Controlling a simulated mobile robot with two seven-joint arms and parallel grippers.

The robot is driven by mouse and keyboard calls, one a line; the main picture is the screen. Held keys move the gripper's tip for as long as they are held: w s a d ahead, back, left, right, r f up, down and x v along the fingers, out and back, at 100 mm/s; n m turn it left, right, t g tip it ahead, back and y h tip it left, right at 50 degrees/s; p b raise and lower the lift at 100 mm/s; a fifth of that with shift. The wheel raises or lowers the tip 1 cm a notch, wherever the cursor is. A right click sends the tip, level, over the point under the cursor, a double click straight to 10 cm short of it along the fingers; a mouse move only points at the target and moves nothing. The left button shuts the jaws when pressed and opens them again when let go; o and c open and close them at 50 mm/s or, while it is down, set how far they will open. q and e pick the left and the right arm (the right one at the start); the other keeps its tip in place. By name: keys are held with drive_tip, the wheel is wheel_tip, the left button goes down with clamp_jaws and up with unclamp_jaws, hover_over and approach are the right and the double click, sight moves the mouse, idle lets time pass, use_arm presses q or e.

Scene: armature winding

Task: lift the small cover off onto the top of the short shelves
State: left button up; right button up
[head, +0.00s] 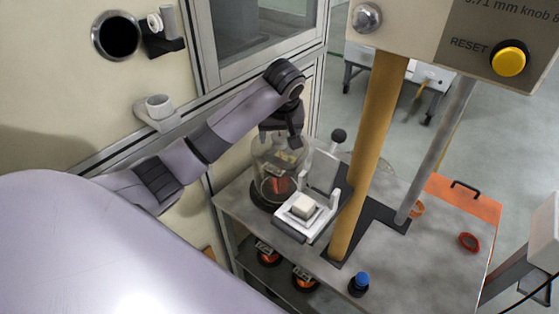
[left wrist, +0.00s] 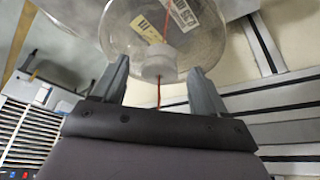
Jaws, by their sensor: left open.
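A clear dome cover (head: 274,168) stands upright at the left of a grey-topped unit (head: 232,203). It encloses a spool with orange and pale labels. In the left wrist view the clear cover (left wrist: 120,28) has a pale round knob (left wrist: 158,64), and a thin red wire shows by the knob. My left gripper (head: 283,139) points down over the top of the cover. In the left wrist view my left gripper (left wrist: 160,80) is open, with one finger on each side of the knob and gaps between. I cannot tell which surface is the short shelves' top. My right gripper is not seen.
Spools (head: 305,278) lie on a lower shelf. A blue-capped item (head: 359,284) stands near the front. A cabinet wall is behind my arm.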

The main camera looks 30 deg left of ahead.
use_arm(q)
drive_tip(key=shift+f, duration=0.2)
drive_tip(key=shift+w, duration=0.1)
clamp_jaws()
drive_tip(key=shift+a+r, duration=0.1)
drive_tip(key=shift+r, duration=0.1)
